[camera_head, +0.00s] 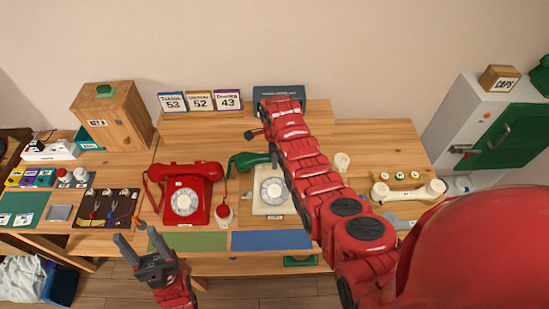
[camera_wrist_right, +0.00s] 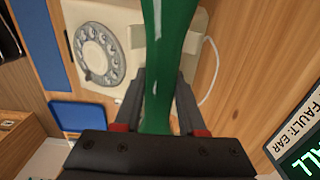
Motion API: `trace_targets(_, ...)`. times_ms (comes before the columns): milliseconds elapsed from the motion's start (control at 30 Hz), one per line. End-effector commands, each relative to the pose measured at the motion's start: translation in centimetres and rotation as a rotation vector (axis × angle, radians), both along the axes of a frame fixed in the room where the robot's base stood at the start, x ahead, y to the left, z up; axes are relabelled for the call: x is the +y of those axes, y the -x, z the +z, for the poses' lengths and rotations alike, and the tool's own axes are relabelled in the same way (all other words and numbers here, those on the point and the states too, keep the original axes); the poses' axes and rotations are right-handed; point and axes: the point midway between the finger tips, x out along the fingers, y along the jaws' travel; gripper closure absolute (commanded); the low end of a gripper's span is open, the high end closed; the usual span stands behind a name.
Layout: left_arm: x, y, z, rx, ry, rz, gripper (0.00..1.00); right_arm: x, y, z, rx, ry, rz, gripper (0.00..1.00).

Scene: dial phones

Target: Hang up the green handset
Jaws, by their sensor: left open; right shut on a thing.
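The green handset (camera_head: 249,161) is over the back left edge of the cream dial phone (camera_head: 270,190) in the head view. My right gripper (camera_wrist_right: 160,85) is shut on this handset (camera_wrist_right: 167,40), which runs lengthwise between its fingers in the right wrist view. The cream phone's dial (camera_wrist_right: 98,55) is left of the handset there. My right arm hides part of the phone's right side in the head view. Whether the handset touches the phone is unclear. My left gripper (camera_head: 138,240) is open and empty in front of the table's left part.
A red phone (camera_head: 185,202) with its red handset on top stands left of the cream phone. A cream handset (camera_head: 408,192) lies at the right. Green (camera_head: 190,242) and blue (camera_head: 271,240) mats lie along the front. A dark display box (camera_head: 278,92) stands behind.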

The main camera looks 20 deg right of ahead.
Motion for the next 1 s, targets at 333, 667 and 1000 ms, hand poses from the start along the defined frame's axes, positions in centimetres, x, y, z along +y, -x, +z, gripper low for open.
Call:
trace_targets(333,0.0,0.0,-0.1,0.000,0.000,0.000,0.43,0.0,0.0,-0.1,0.000,0.000,0.000,0.46)
trace_targets(667,0.0,0.0,-0.1,0.000,0.000,0.000,0.43,0.0,0.0,-0.1,0.000,0.000,0.000,0.25)
trace_targets(1000,0.0,0.0,-1.1,0.000,0.000,0.000,0.43,0.0,-0.1,1.5,-0.002,0.000,0.000,0.25)
